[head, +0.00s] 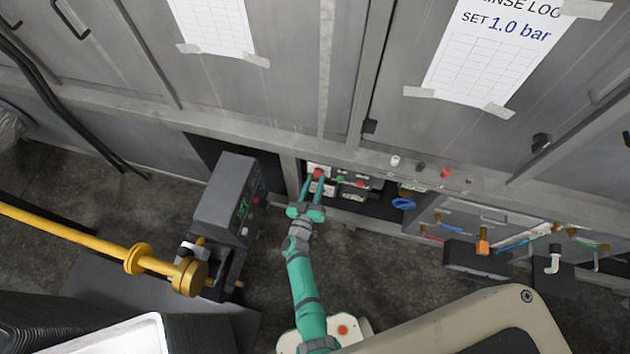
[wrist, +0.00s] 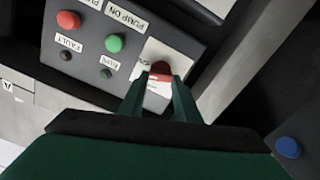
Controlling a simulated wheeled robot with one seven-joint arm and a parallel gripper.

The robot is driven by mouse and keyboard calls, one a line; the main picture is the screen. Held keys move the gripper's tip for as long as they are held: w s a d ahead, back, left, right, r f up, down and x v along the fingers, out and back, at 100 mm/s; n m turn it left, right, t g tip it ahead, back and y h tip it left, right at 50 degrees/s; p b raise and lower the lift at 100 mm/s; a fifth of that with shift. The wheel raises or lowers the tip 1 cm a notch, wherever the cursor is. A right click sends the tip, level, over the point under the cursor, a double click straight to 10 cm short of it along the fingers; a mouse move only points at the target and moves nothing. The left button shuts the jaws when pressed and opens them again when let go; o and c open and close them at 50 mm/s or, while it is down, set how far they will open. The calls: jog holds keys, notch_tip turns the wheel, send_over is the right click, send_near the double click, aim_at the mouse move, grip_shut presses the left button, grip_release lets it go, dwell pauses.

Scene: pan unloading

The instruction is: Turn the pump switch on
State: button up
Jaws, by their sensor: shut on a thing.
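The pump switch is a red knob (head: 318,172) on a pale plate at the left end of the control panel. In the wrist view the red switch (wrist: 160,70) sits between the fingertips, with its white label plate (wrist: 156,92) around it. My gripper (head: 315,182) reaches the panel from the front. Its green fingers (wrist: 160,86) are shut on the switch. The fingers hide part of the knob and most of the plate's lettering, so I cannot tell which position the switch is in.
A green button (wrist: 115,43) under a "PUMP ON" label and a red button (wrist: 68,19) sit close to the switch on the panel (wrist: 89,70). A grey box with a display (head: 226,195) stands left of my arm. A yellow pipe (head: 75,234) runs in from the left.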

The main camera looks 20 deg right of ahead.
jog(key=shift+d+m, duration=0.1)
jog(key=shift+m, duration=2)
jog(key=o, duration=1)
jog(key=shift+o, duration=0.2)
jog(key=shift+s, duration=0.1)
jog(key=v, duration=1.1)
